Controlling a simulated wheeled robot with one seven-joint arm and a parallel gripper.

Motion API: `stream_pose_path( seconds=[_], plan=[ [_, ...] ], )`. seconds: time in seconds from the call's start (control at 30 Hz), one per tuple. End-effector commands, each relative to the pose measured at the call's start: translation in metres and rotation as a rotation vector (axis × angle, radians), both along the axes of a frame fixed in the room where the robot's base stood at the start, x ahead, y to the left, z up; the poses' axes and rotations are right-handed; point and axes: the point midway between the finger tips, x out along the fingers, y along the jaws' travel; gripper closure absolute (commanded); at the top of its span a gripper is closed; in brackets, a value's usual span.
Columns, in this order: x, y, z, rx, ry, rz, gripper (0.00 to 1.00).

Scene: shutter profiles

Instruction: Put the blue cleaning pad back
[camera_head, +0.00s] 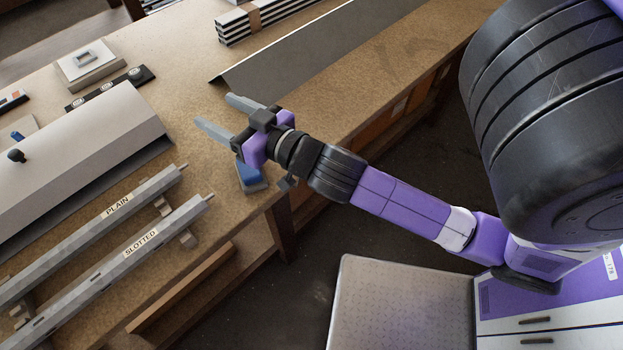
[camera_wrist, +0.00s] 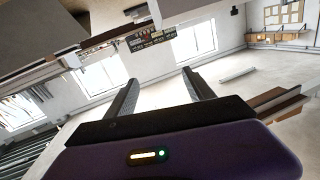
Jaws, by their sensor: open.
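A blue pad with a grey underside (camera_head: 250,175) lies on the workbench (camera_head: 192,75) near its front edge. My gripper (camera_head: 216,112) is above the bench, and its body partly covers the view of the pad. Its two grey fingers are spread apart with nothing between them, pointing away from the pad toward the back left. In the wrist view the open fingers (camera_wrist: 160,77) frame only the room and windows. The pad does not show there.
Rails labelled PLAIN (camera_head: 118,205) and SLOTTED (camera_head: 140,243) lie left of the pad. A long grey cover (camera_head: 80,150), a black level (camera_head: 110,90) and a square plate (camera_head: 88,65) are behind. A long angled profile (camera_head: 300,60) lies at the back right.

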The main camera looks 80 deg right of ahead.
Motion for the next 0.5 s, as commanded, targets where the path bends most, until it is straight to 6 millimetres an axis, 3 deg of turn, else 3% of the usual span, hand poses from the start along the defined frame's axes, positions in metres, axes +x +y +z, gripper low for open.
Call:
stream_pose_path(
  seconds=[0.03,0.2,0.33,0.5],
  plan=[
    [-0.017,0.019,-0.019,-0.022,0.053,0.057,0.38],
    [-0.073,0.085,-0.057,-0.071,0.158,0.233,0.38],
    [-0.122,0.13,-0.071,-0.074,0.206,0.328,0.38],
    [-0.175,0.172,-0.07,-0.059,0.235,0.385,0.38]
  ],
)
